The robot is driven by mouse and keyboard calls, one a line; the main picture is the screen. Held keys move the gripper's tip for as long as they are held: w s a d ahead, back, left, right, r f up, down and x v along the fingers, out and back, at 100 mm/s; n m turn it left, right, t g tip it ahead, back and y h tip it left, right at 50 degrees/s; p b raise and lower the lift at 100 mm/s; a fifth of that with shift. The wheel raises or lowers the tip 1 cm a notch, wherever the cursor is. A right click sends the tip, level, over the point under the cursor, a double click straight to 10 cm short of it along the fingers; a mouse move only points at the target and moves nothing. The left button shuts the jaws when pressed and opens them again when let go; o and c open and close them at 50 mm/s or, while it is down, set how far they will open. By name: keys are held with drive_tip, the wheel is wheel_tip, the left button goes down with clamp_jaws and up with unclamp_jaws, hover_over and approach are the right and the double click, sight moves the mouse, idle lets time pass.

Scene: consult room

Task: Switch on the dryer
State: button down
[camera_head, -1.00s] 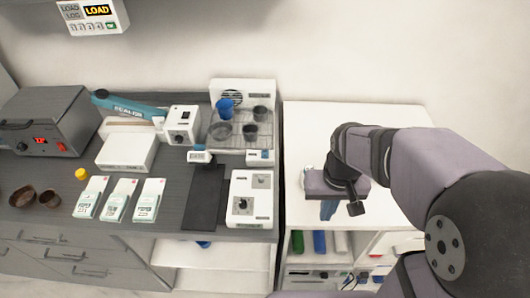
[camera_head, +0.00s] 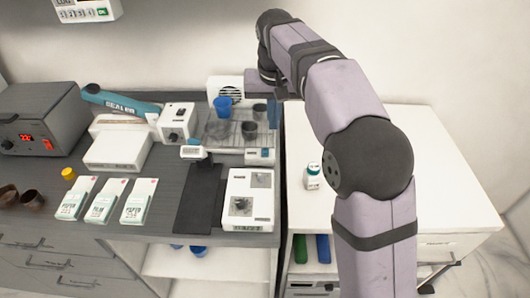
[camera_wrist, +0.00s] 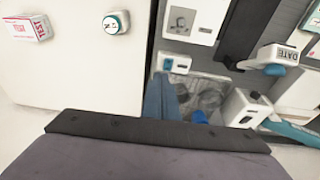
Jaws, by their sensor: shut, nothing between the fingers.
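The dryer looks to be the white unit with a round fan grille (camera_head: 229,91) at the back of the dark counter, with a rack of cups in front of it. A small white box (camera_head: 261,156) with a dark and blue front sits at the rack's front right corner; it also shows in the wrist view (camera_wrist: 174,63). My gripper (camera_head: 274,115) is over the rack's right side, fingers pointing down, shut and empty. In the wrist view its blue fingers (camera_wrist: 160,100) are beside the rack, close to the small box. Contact cannot be told.
A blue cup (camera_head: 222,106) and dark cups (camera_head: 249,130) stand on the rack. A white device with a knob (camera_head: 176,121) is to the left, another white box (camera_head: 249,199) in front. A white bottle (camera_head: 312,176) stands on the white cabinet (camera_head: 440,165), which is mostly clear.

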drive_tip(key=shift+w+a+r+b, duration=0.2)
drive_tip(key=shift+w+a, duration=0.15)
drive_tip(key=shift+a, duration=0.25)
drive_tip(key=shift+w+a+r+b, duration=0.2)
drive_tip(key=shift+w+a, duration=0.1)
drive_tip(key=shift+a, duration=0.25)
drive_tip(key=shift+f, duration=0.1)
drive_tip(key=p, duration=0.1)
approach(265, 155)
drive_tip(key=x, duration=0.5)
drive_tip(key=shift+w, duration=0.35)
drive_tip(key=shift+f, duration=0.65)
drive_tip(key=shift+s+f, duration=0.15)
drive_tip(key=shift+f, duration=0.2)
drive_tip(key=shift+r, duration=0.2)
